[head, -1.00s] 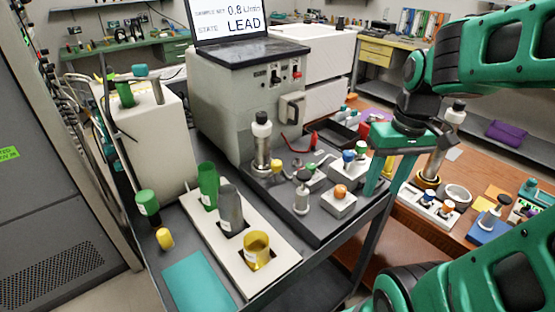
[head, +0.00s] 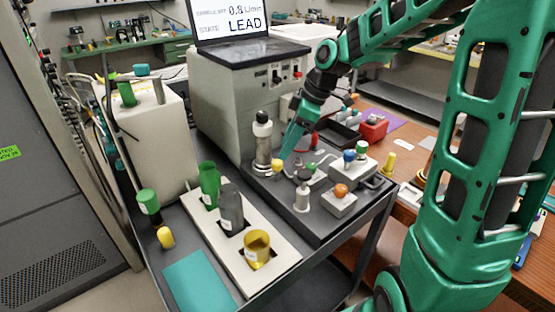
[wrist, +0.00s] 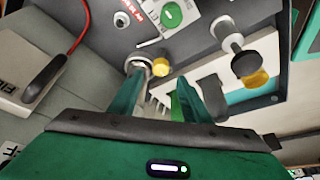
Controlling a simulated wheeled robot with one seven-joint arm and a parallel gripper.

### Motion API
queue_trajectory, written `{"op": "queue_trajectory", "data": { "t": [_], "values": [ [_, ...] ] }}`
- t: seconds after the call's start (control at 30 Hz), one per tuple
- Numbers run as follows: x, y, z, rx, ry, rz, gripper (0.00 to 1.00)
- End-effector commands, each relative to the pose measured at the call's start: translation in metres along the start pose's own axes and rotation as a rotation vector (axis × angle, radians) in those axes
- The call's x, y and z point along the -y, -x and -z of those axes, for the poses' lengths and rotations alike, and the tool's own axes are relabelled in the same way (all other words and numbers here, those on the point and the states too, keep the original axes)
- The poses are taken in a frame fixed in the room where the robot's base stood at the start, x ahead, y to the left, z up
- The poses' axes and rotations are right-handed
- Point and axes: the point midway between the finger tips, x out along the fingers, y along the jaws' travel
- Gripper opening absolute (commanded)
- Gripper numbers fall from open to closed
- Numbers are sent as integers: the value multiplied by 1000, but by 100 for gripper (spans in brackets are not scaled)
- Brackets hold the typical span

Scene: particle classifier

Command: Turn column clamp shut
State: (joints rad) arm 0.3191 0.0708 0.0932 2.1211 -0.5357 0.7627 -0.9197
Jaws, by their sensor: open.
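A silver upright column (head: 262,150) with a dark and pale cap stands on the dark tray in front of the grey machine. A small yellow knob (head: 277,165), which looks like the column clamp, sits beside its lower part. In the wrist view the yellow knob (wrist: 160,67) lies just past my fingertips, next to the metal column (wrist: 138,66). My gripper (head: 286,156) points down close to the knob, at the right of the column. Its fingers (wrist: 155,92) are apart, with nothing held between them. I cannot tell whether a finger touches the knob.
A black-topped post (head: 302,193), an orange-knobbed box (head: 340,199) and blue- and green-knobbed parts stand right of the column. A white rack (head: 270,236) with green, grey and yellow cups is in front. The machine (head: 238,100) is behind, and a red cable runs nearby.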

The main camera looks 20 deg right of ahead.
Motion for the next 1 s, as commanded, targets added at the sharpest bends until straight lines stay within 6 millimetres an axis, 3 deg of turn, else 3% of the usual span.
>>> {"op": "queue_trajectory", "data": {
  "t": [0.1,0.3,0.77,0.93,1.0],
  "values": [
    [1,-22,0,1,-2,4,43],
    [0,-48,-1,1,-2,1,43],
    [0,-59,-1,1,-3,-1,43],
    [0,-59,-1,1,-3,-1,5],
    [0,-59,-1,1,-3,-2,2]
  ]
}}
